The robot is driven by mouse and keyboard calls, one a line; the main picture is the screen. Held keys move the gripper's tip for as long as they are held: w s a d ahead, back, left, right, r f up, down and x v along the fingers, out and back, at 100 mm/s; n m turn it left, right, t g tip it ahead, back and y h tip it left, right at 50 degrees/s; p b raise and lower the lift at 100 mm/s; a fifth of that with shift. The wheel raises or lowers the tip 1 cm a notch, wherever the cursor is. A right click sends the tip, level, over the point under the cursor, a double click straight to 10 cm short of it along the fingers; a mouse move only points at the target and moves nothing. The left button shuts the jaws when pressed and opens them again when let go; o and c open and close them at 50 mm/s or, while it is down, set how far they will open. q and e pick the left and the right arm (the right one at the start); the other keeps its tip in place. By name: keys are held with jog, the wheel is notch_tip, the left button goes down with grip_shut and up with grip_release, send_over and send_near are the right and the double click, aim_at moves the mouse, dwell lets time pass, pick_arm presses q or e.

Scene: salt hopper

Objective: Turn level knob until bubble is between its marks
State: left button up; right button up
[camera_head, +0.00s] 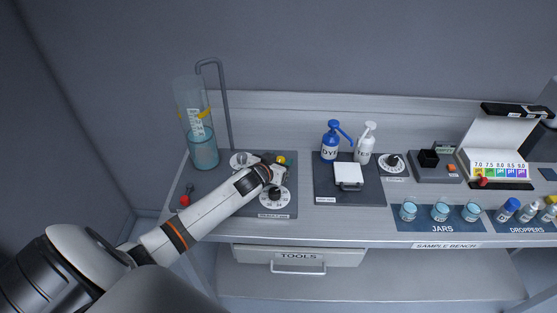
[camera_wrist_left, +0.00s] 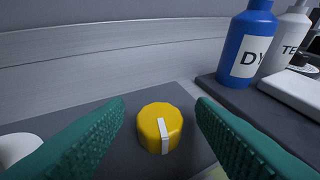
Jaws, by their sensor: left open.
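The yellow knob (camera_head: 281,160) sits on the dark panel (camera_head: 290,205) at the left of the bench. In the left wrist view the knob (camera_wrist_left: 160,127) is round and ridged, with a white pointer bar tilted slightly from upright. My left gripper (camera_head: 279,171) is over the panel at the knob. Its green fingers (camera_wrist_left: 160,104) are open, one on each side of the knob, with gaps between. A sliver of yellow-green shows at the wrist view's bottom edge; I cannot tell what it is. No bubble or marks can be made out. My right gripper is not in view.
A tall clear cylinder (camera_head: 204,150) with blue liquid stands left of the panel, beside a bent grey pipe (camera_head: 225,105). A white numbered dial (camera_head: 273,198) is just below the gripper. Blue (camera_head: 329,148) and white (camera_head: 366,150) pump bottles stand to the right.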

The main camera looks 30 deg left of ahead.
pick_arm(q)
jog(key=c, duration=1)
jog(key=shift+o, duration=0.2)
jog(key=shift+a+r+m+h+p, duration=0.2)
jog(key=shift+m+h+p, duration=0.45)
jog(key=shift+m+h, duration=0.05)
jog(key=shift+f+m+h, duration=0.15)
jog(key=shift+m+h, duration=0.45)
jog(key=shift+h, duration=0.2)
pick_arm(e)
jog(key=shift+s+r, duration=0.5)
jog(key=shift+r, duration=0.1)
pick_arm(q)
jog(key=o, duration=1)
jog(key=shift+c, duration=0.2)
jog(key=b+v, duration=0.1)
jog(key=v, duration=0.9)
jog(key=shift+s, duration=0.2)
jog(key=shift+v, duration=0.8)
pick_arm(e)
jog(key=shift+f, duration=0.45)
